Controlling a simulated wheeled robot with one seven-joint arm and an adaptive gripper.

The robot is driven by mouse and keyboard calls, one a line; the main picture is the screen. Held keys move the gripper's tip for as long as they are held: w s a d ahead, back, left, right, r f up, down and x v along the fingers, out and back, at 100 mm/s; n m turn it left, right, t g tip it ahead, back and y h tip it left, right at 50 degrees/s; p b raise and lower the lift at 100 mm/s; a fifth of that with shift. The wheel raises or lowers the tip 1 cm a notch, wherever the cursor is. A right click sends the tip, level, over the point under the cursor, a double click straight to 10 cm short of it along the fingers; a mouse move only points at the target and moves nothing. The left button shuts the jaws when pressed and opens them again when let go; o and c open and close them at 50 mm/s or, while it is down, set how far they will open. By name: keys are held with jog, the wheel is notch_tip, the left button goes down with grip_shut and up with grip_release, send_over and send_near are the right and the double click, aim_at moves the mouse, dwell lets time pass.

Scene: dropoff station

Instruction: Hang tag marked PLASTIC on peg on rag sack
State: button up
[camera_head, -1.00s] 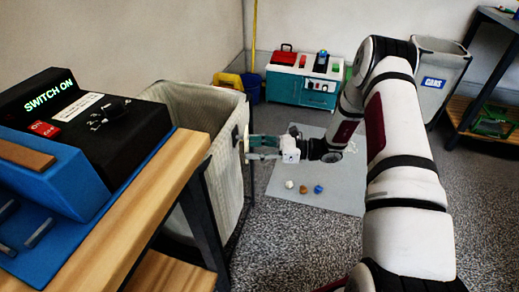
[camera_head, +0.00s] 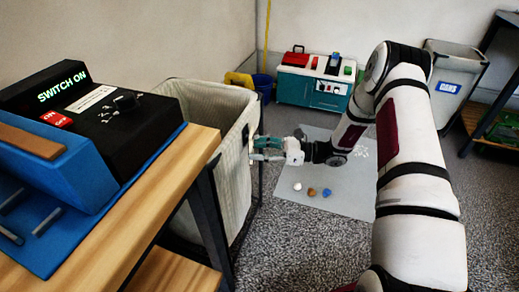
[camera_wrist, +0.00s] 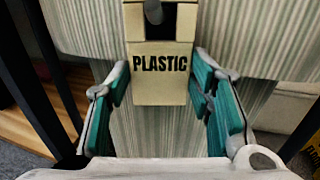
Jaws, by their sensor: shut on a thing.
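The pale tan tag marked PLASTIC (camera_wrist: 160,88) is upright in the wrist view, between my two teal fingers. My gripper (camera_wrist: 163,84) is shut on its side edges. The tag has an opening near its top, and a dark rounded peg (camera_wrist: 153,12) shows inside that opening. How deep the peg reaches through cannot be told. Behind the tag is the striped cloth of the rag sack (camera_wrist: 75,30). In the head view, my gripper (camera_head: 256,149) is at the right side of the cream rag sack (camera_head: 228,185); the tag is hard to make out there.
A wooden bench (camera_head: 130,205) with a blue-and-black switch box (camera_head: 140,125) stands left. A grey mat (camera_head: 330,195) with several small balls lies below my arm. A teal cabinet (camera_head: 312,90) stands behind, a grey bin (camera_head: 450,65) and shelf (camera_head: 485,125) right.

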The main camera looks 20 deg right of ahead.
jog(key=o, duration=1.1)
